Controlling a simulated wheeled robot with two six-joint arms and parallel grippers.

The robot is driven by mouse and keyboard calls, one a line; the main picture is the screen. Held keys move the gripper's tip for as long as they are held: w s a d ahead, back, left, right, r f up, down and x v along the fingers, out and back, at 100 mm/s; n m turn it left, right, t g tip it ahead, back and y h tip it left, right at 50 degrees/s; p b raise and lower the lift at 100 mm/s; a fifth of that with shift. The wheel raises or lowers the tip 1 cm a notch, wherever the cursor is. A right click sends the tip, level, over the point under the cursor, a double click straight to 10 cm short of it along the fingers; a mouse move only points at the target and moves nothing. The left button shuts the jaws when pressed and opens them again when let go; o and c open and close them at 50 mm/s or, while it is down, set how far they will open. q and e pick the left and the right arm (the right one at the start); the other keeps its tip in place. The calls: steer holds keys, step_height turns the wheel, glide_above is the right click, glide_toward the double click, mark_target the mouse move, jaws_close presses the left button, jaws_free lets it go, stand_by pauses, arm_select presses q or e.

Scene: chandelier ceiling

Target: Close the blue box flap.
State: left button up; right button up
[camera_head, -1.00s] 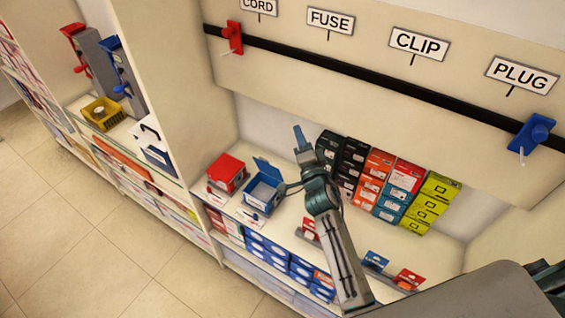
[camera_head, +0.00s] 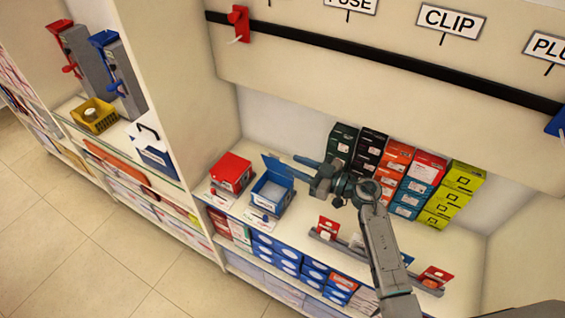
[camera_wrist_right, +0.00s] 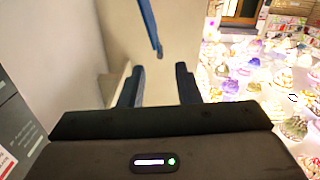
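The blue box (camera_head: 270,195) stands on the shelf with its top open and a pale inside showing. Its blue flap (camera_head: 276,168) stands raised at the back edge. My right gripper (camera_head: 298,166) is just to the right of the flap, with its fingers pointing left toward it. In the right wrist view the two fingertips (camera_wrist_right: 158,86) are spread with nothing between them. A thin blue strip, apparently the flap seen edge-on (camera_wrist_right: 149,25), hangs ahead of the fingers. I cannot tell whether a finger touches the flap. My left gripper is not in view.
A closed red box (camera_head: 231,173) stands just left of the blue box. Stacked cartons (camera_head: 396,170) stand behind and right of my right gripper. A low rack with red cards (camera_head: 328,229) lies in front. A side panel (camera_head: 185,85) rises at left.

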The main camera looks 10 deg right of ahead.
mark_target(277, 165)
steer(key=b+x, duration=0.2)
steer(key=x, duration=0.3)
steer(key=shift+w+a, duration=0.25)
steer(key=shift+a, duration=0.1)
jaws_close()
